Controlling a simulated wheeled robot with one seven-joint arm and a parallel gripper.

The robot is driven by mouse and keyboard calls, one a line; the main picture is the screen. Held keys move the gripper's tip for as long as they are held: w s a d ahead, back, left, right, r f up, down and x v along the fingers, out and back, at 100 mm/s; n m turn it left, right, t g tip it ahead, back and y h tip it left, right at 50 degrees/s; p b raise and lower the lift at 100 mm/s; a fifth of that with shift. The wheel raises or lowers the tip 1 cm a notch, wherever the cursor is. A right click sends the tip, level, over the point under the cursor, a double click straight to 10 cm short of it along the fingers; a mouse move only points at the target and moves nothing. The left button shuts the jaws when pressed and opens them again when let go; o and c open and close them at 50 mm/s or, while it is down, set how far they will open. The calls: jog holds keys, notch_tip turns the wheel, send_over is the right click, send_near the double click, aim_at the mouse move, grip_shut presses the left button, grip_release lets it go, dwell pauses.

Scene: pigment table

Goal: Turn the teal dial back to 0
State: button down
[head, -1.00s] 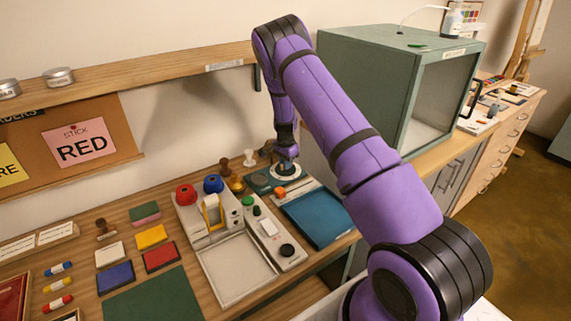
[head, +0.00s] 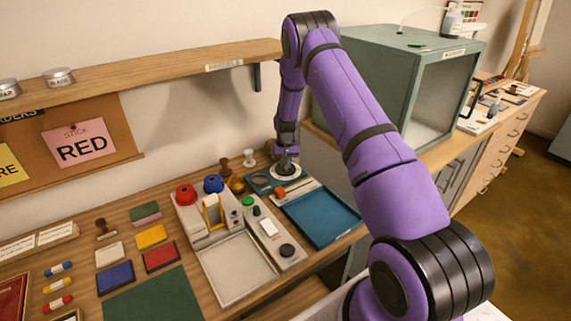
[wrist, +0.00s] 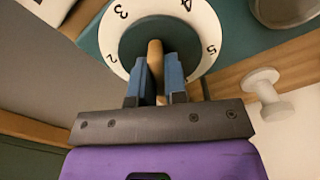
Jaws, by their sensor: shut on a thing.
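The teal dial shows in the wrist view (wrist: 128,48) as a dark teal disc inside a white number ring; 2, 3, 4 and 5 are readable. A light wooden grip (wrist: 155,55) stands out from the disc. My gripper (wrist: 156,76) is shut on this grip, one blue finger on each side. My fingers and palm hide the lower part of the ring, and I see no 0. In the head view my gripper (head: 287,160) points down onto the dial's white ring (head: 294,174) at the back of the table; the numbers are too small to read there.
A blue tray (head: 325,220) lies in front of the dial. A white device with red and blue knobs (head: 212,225) stands to the left. A pale knobbed peg (head: 249,158) is close by. A green cabinet (head: 390,85) stands on the right, a shelf (head: 150,75) above left.

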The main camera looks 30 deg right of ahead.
jog(key=n, duration=0.5)
dwell(0.6)
jog(key=c, duration=1.1)
grip_release()
jog(key=shift+c, duration=0.2)
notch_tip(320, 180, up, 11)
jog(key=shift+f, duration=0.1)
